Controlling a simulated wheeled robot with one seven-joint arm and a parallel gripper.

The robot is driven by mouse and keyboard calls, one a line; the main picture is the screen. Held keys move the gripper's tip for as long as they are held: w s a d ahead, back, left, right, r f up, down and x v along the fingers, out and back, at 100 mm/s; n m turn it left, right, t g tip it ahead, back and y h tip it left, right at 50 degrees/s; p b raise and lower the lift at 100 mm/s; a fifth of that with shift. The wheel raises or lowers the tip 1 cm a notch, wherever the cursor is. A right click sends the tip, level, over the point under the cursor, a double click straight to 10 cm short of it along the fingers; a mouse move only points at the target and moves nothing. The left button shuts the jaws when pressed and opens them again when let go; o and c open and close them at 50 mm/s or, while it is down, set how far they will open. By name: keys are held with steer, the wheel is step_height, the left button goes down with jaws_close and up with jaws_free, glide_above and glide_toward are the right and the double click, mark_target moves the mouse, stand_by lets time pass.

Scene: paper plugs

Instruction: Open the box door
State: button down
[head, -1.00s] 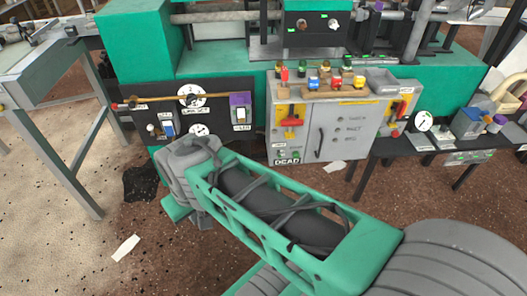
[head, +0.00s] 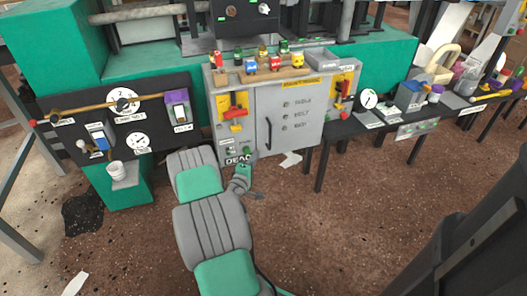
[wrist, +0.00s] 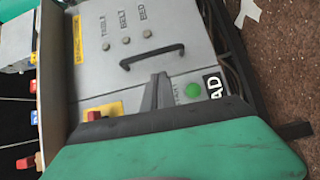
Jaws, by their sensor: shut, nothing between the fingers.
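The grey box (head: 290,115) is fixed to the front of the green machine, and its door looks shut and flush. The door's black bar handle (head: 268,133) runs upright near the door's left edge; the handle also shows in the wrist view (wrist: 152,55). My gripper (head: 252,158) is low in front of the box, below the handle and beside the "DEAD" label. In the wrist view my gripper's dark fingers (wrist: 158,84) are together and empty. They point toward the handle and appear apart from it, with the green button (wrist: 192,90) to their right.
A red lever on a yellow plate (head: 233,113) sits left of the door. Coloured figures line the box top. A dark panel with gauges (head: 121,125) stands left, a low black table (head: 345,128) right. Brown floor in front is open.

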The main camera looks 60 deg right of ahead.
mark_target(264, 143)
steer(key=shift+n, duration=0.4)
steer(key=d, duration=0.3)
steer(key=d+b, duration=0.1)
steer(key=d, duration=0.2)
steer(key=w+d, duration=0.1)
steer(key=d, duration=0.3)
steer(key=shift+f+b, duration=0.4)
steer(key=shift+a, duration=0.1)
